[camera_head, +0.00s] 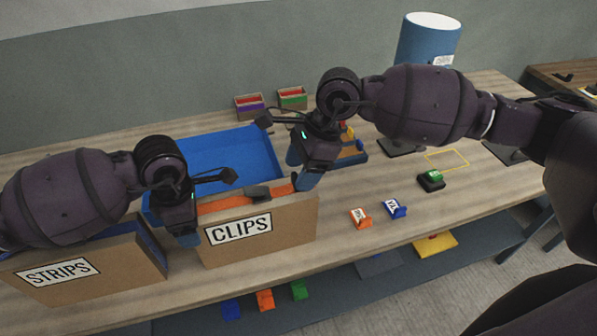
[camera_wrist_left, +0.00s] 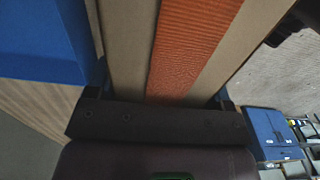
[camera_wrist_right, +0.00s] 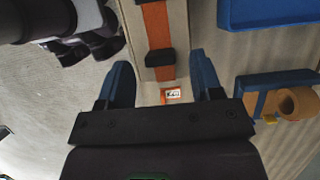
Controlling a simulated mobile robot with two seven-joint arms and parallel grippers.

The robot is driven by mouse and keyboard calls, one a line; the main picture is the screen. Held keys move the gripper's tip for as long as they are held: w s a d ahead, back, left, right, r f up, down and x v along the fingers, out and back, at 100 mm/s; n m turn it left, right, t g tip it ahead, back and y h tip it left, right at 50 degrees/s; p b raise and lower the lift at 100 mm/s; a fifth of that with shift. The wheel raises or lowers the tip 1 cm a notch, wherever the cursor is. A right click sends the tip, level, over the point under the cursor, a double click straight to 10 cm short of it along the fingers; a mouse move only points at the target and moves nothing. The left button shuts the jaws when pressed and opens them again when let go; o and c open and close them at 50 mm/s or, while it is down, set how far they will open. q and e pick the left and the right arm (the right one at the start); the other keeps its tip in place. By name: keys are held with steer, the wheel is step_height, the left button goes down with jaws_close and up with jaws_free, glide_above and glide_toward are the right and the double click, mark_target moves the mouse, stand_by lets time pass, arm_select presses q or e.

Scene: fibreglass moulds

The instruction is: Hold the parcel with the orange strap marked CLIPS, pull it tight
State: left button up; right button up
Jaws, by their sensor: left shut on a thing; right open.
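The parcel marked CLIPS (camera_head: 290,222) is a long brown box standing on edge on the bench. Its orange strap (camera_head: 225,203) runs along the top through a dark buckle (camera_head: 257,192). My left gripper (camera_head: 187,237) is shut across the parcel's left end; the left wrist view shows the strap (camera_wrist_left: 192,45) between its fingers. My right gripper (camera_head: 301,170) is open at the right end. In the right wrist view its fingers stand either side of the parcel, below the buckle (camera_wrist_right: 160,57). A small orange piece with a white label (camera_wrist_right: 173,93) shows between them; I cannot tell whether it belongs to the strap.
A parcel marked STRIPS (camera_head: 100,278) stands at the left. A blue tray (camera_head: 235,150) lies behind CLIPS. Orange (camera_head: 360,219) and blue (camera_head: 396,209) labelled pieces lie to the right, with a green one (camera_head: 434,176) on a dark base. A blue drum (camera_head: 428,40) stands behind.

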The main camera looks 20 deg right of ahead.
steer(key=v, duration=1)
steer(key=shift+d+r, duration=0.2)
arm_select(q)
steer(key=o, duration=1.3)
